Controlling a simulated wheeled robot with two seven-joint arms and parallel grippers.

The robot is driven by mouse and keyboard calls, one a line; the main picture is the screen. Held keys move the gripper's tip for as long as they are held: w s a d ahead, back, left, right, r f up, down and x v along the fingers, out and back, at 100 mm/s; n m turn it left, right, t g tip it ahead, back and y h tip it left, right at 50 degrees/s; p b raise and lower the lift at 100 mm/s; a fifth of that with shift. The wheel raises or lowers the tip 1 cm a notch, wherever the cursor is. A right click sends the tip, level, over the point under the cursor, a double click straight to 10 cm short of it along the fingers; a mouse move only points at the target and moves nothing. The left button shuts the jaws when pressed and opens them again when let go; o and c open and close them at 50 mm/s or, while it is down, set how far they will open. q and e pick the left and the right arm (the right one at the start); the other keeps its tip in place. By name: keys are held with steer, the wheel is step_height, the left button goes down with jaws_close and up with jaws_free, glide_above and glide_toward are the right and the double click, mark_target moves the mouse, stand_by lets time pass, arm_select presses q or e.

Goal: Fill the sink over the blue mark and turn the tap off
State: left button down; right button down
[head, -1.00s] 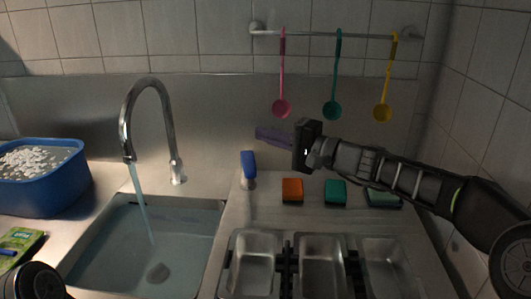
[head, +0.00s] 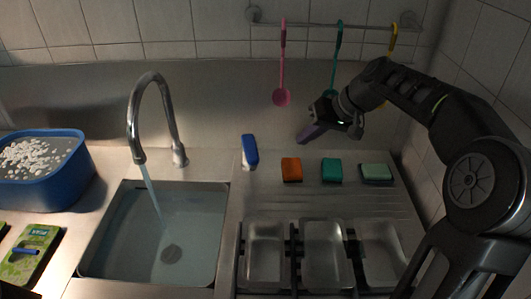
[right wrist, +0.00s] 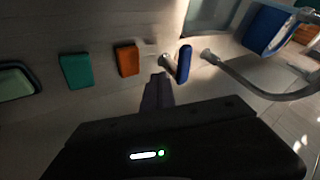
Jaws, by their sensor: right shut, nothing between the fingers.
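Water (head: 152,190) runs from the curved steel tap (head: 134,120). A blue handle (head: 250,150) stands upright on the counter right of the tap; it also shows in the right wrist view (right wrist: 184,64). I cannot make out a blue mark in the sink. My right gripper (head: 308,134), with purplish fingers, is shut and empty, to the right of the blue handle and apart from it. Its fingers show in the right wrist view (right wrist: 158,90). My left gripper is not in view.
Orange (head: 292,169), teal (head: 331,170) and pale green (head: 376,173) sponges lie behind metal trays (head: 324,254). A blue tub (head: 40,187) stands left of the sink, with a green packet (head: 32,256) in front. Ladles hang from a rail (head: 330,24).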

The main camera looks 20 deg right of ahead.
mark_target(258, 159)
steer(key=shift+a, duration=0.1)
steer(key=w+a+f+p, duration=0.3)
steer(key=w+a+f, duration=0.3)
steer(key=a+f, duration=0.1)
steer(key=shift+a+f+p, duration=0.15)
steer(key=shift+f+p, duration=0.15)
steer(key=shift+f, duration=0.15)
steer(key=a+b, duration=0.2)
steer(key=a, duration=0.1)
steer(key=shift+d, duration=0.1)
stand_by(0.5)
